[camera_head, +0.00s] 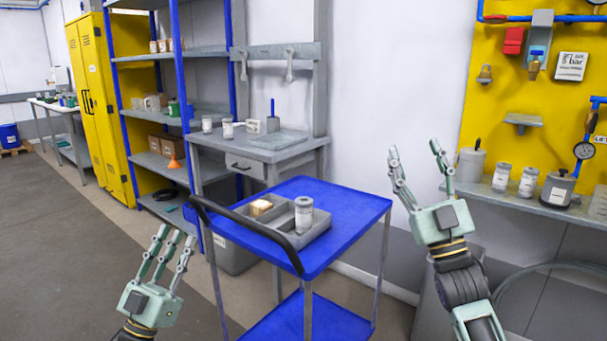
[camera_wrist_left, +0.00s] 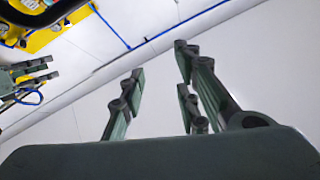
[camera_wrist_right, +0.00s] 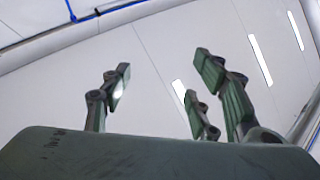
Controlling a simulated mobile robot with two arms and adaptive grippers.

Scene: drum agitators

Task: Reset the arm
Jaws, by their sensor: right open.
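My left gripper (camera_head: 176,238) is raised at the lower left in the head view, fingers pointing up. Its fingers stand apart and empty in the left wrist view (camera_wrist_left: 160,70). My right gripper (camera_head: 416,152) is raised to the right of the blue cart, fingers up and spread, in front of the wall. In the right wrist view its fingers (camera_wrist_right: 162,80) are open with nothing between them. Neither gripper touches any object.
A grey workbench (camera_head: 300,148) stands behind. A shelf (camera_head: 520,197) with canisters is at right. Floor at left is clear.

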